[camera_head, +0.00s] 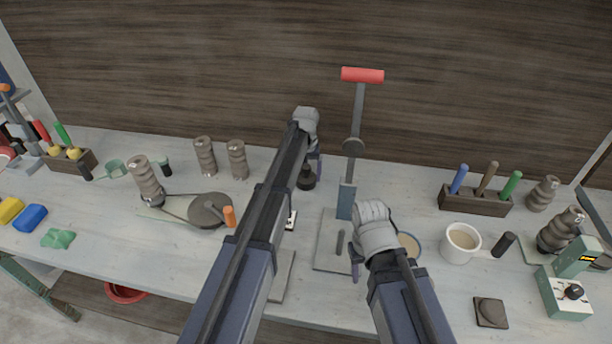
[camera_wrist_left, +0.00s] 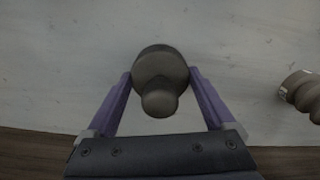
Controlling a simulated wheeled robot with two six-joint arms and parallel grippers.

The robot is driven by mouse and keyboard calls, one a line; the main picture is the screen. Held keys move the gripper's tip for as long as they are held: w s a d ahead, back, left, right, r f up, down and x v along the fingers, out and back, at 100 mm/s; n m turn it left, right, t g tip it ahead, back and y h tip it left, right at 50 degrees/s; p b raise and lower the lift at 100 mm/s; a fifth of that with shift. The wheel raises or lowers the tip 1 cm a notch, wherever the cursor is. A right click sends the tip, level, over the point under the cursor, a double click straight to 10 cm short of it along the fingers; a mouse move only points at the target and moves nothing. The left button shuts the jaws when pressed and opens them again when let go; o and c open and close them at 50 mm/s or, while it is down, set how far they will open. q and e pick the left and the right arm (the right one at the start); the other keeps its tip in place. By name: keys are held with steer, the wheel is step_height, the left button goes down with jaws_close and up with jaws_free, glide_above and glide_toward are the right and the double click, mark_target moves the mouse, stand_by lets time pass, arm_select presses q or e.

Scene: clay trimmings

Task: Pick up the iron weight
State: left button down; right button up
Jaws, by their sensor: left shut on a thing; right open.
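The iron weight (camera_head: 306,181) is a small dark piece with a knob on top, near the back middle of the bench. In the left wrist view the weight (camera_wrist_left: 160,72) sits between the two purple fingers of my left gripper (camera_wrist_left: 163,85), which touch its sides. My left gripper (camera_head: 313,166) is shut on it, and the arm hides part of the area around it. I cannot tell if the weight is clear of the bench. My right gripper (camera_head: 357,262) is open beside the press base, its fingers partly hidden by the wrist.
A lever press with a red handle (camera_head: 362,75) stands right of the weight. Ribbed brown cylinders (camera_head: 237,160) and a round wheel (camera_head: 208,210) are to the left. A cup (camera_head: 461,243), a tool block (camera_head: 475,205) and a green box (camera_head: 563,298) are to the right.

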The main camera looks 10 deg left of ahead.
arm_select(q)
step_height(320, 180, up, 9)
steer(key=p, duration=0.8)
steer(key=shift+r+p, duration=0.2)
steer(key=shift+p, duration=0.2)
